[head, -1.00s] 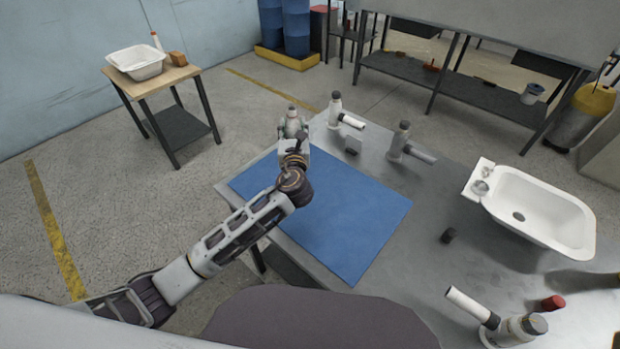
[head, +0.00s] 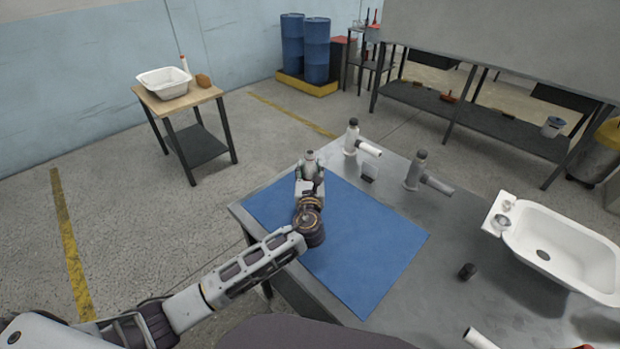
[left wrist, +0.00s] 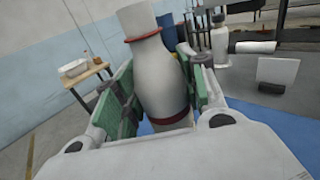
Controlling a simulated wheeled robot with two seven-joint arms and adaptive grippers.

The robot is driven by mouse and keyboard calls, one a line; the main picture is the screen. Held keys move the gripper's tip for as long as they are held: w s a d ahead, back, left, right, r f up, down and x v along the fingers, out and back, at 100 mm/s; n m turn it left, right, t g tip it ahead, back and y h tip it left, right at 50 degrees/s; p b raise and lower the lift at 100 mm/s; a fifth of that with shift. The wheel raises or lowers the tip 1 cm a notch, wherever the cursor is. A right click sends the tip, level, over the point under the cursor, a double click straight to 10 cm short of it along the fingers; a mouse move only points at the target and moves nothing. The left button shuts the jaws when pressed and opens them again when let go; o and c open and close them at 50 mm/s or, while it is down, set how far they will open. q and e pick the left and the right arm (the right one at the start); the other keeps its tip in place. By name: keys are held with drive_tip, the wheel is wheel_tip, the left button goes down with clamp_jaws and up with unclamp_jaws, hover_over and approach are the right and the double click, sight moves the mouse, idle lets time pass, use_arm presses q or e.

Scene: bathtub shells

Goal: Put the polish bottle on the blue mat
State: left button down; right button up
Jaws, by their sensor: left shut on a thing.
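The polish bottle, a white bottle with dark red bands, fills the middle of the left wrist view (left wrist: 160,75). In the head view its top (head: 309,159) shows over the far left part of the blue mat (head: 365,240). My left gripper (head: 311,172) is shut on the bottle, with green-lined fingers on either side of it in the left wrist view. The bottle looks roughly upright. Its base is hidden by my gripper, so I cannot tell whether it touches the mat. My right gripper is not in view.
Two bottle-like things with side tubes, one white (head: 352,138) and one grey (head: 416,170), stand beyond the mat. A small grey block (head: 369,172), a dark cap (head: 467,271) and a white tub shell (head: 560,250) are also on the metal table. Most of the mat is bare.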

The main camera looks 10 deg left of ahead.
sight(310, 177)
use_arm(q)
wheel_tip(310, 177, down, 2)
drive_tip(key=shift+f, duration=0.7)
drive_tip(key=c, duration=1.2)
unclamp_jaws()
drive_tip(key=shift+c, duration=0.2)
drive_tip(key=o, duration=0.4)
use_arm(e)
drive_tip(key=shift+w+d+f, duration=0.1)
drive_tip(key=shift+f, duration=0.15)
